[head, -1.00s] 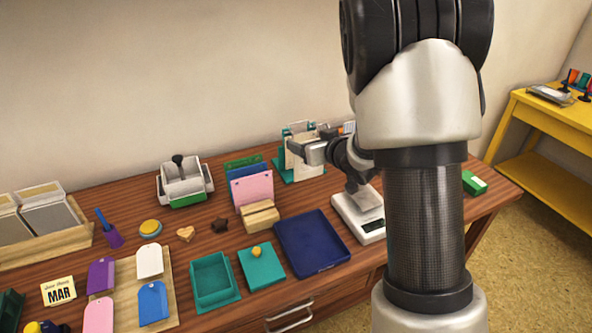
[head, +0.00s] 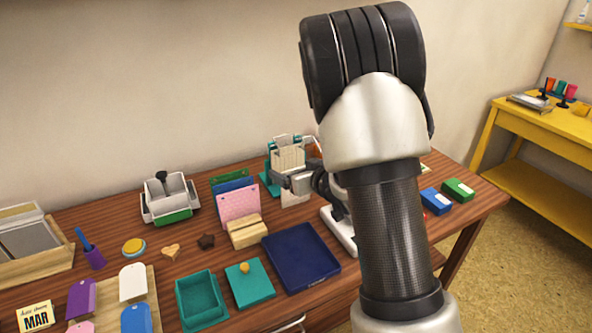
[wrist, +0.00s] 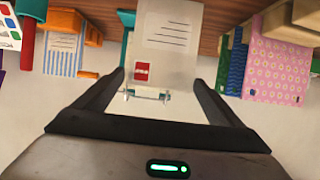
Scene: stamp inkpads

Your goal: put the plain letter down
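A pale letter with printed lines and a small red stamp (wrist: 170,40) shows in the wrist view, between and beyond my fingers. In the head view the letter (head: 293,197) is upright at the teal wire stand (head: 268,183), partly behind my gripper (head: 297,181). In the wrist view my gripper (wrist: 157,82) is open. Its fingers are spread wide on either side of the letter, with no visible pinch on the sheet. A small metal bar with teal ends (wrist: 147,93) crosses near the letter's edge. Whether the letter rests fully in the stand is hard to tell.
A wooden holder (head: 247,231) with pink, blue and green cards stands left of the stand. A navy tray (head: 300,258) lies in front. Blue (head: 436,201) and green (head: 458,190) boxes are at right.

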